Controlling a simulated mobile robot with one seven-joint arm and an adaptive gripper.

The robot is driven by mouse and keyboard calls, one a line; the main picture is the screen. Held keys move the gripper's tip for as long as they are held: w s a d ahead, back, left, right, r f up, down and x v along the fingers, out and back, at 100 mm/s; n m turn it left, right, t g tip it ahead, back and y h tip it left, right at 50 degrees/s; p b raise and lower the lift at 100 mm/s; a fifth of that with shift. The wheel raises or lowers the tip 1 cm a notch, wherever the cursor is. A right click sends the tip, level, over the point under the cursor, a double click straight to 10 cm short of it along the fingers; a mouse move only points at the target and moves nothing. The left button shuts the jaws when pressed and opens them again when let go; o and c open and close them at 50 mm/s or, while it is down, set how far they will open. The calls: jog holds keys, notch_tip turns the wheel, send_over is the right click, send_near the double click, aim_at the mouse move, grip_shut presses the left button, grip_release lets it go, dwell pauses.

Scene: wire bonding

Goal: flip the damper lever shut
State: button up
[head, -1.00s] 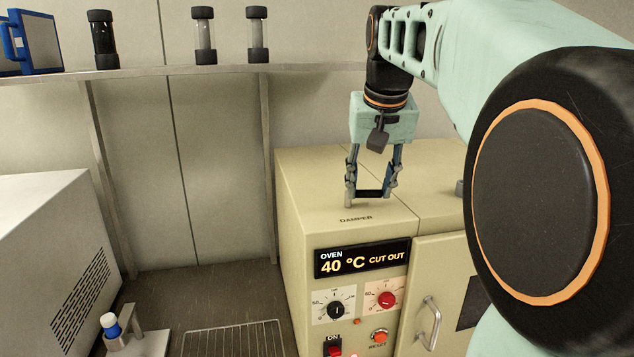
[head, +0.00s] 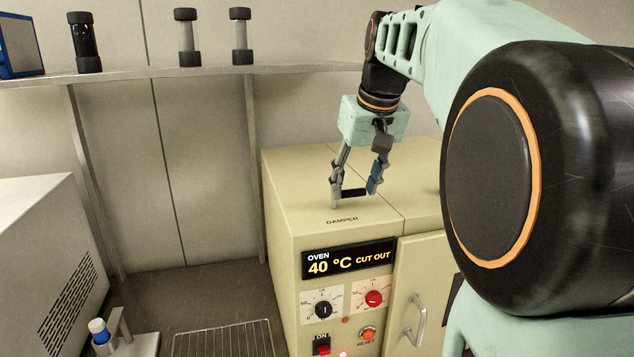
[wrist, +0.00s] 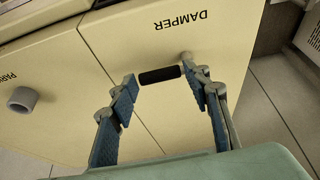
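The damper lever's black handle (head: 353,193) lies low over the beige oven top, behind the DAMPER label. It also shows in the wrist view (wrist: 160,75), with a grey post (wrist: 187,58) at its right end. My gripper (head: 355,186) is above the oven top with its fingers apart, one near each end of the handle. In the wrist view my gripper (wrist: 162,88) has blue-padded fingers on either side of the handle, lengthwise. I cannot tell whether either finger touches it.
The oven (head: 285,190) shows 40 °C and CUT OUT on its display (head: 348,258). A shelf with capped tubes (head: 188,38) runs behind. A wire rack (head: 225,342) lies left of the oven.

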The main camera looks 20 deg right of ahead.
jog(key=shift+o, duration=0.9)
jog(key=v, duration=1.2)
